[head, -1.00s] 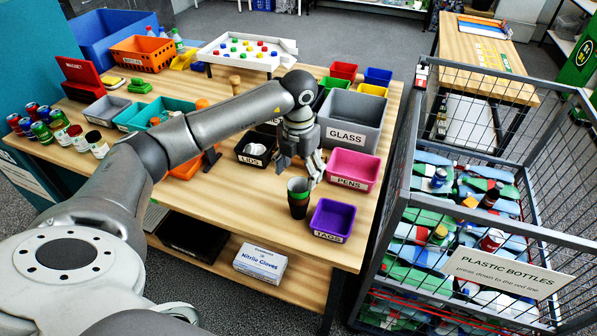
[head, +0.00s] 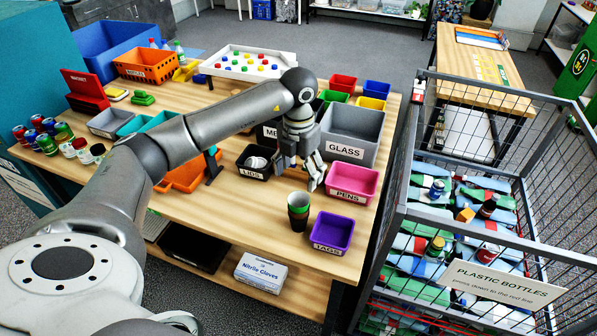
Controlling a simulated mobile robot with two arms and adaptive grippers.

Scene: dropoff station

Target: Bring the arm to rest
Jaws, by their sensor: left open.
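My left arm reaches in from the left over the wooden table (head: 240,225). Its gripper (head: 298,180) hangs fingers-down between the black LIDS bin (head: 254,172) and the pink PENS bin (head: 352,184), in front of the grey GLASS bin (head: 345,150). The gripper is open, and I see nothing between its fingers. A stack of cups (head: 299,210), green on top and dark below, stands upright on the table just in front of the gripper, apart from the fingers. My right gripper is not in view.
The purple TAGS bin (head: 332,232) stands near the table's front right edge. A wire cage of plastic bottles (head: 450,215) stands close on the right. Jars and cans (head: 60,139) stand at the left. Bare tabletop lies at the front middle.

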